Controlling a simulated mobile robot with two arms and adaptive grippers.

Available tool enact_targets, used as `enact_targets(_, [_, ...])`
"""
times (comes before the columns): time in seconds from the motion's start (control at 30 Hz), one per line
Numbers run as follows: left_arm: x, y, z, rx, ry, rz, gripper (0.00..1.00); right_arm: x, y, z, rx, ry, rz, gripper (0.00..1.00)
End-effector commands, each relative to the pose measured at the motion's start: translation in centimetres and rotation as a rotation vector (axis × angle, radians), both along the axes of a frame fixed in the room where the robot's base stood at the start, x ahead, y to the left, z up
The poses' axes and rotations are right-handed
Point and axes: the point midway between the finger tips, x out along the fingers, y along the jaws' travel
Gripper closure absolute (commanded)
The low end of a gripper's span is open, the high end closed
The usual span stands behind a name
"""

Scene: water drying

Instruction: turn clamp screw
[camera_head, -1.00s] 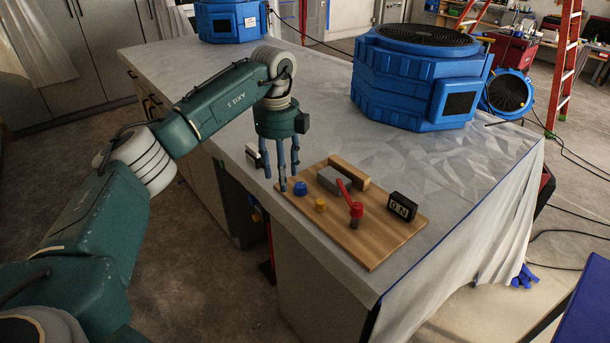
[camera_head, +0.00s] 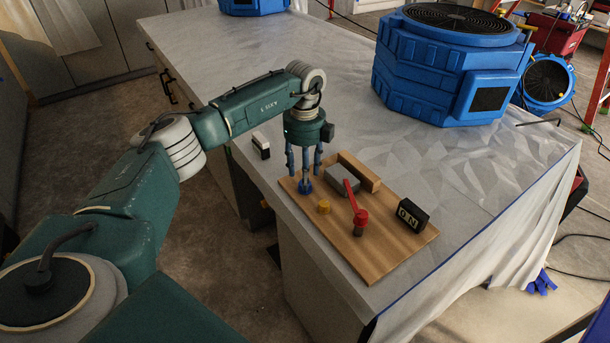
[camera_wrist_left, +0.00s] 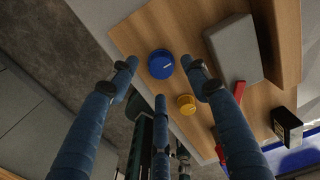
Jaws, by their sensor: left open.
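My left gripper (camera_head: 304,177) points down over the left part of a wooden board (camera_head: 385,262). Its three fingers are spread and empty. A round blue knob (camera_head: 306,188) is below and between the fingertips, partly hidden by one finger in the head view. In the left wrist view the fingers (camera_wrist_left: 160,76) surround the blue knob (camera_wrist_left: 161,64); whether they touch is unclear. A yellow knob (camera_head: 323,207) and a red lever (camera_head: 352,196) on a post are beside it. I cannot tell which part is the clamp screw. My right gripper is not in view.
The board also carries a grey block (camera_head: 342,180), a wooden rail (camera_head: 360,172) and a black block with white letters (camera_head: 412,215). A small white-and-black item (camera_head: 261,146) stands left of the gripper. A large blue machine (camera_head: 450,70) stands behind. The sheeted table (camera_head: 240,60) is mostly clear.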

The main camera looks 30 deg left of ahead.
Motion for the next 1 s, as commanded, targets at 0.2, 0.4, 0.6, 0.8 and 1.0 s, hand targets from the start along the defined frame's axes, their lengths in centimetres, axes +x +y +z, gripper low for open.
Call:
enact_targets(0.2, [0.0, -0.1, -2.4, -0.001, 0.002, 0.001, 0.52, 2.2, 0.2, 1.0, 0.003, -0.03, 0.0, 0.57])
enact_targets(0.4, [0.0, 0.0, -3.0, -0.002, -0.001, 0.001, 0.52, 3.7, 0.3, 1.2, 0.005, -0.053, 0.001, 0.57])
enact_targets(0.6, [0.0, 0.0, -3.0, 0.0, -0.001, 0.001, 0.6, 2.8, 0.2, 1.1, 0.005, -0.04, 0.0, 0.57])
enact_targets(0.8, [0.1, 0.0, -3.0, -0.001, -0.002, 0.001, 0.97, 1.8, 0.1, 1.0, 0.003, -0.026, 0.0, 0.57])
enact_targets(1.0, [0.1, 0.0, -3.0, -0.001, -0.003, -0.008, 0.97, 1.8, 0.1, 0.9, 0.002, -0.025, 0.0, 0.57])
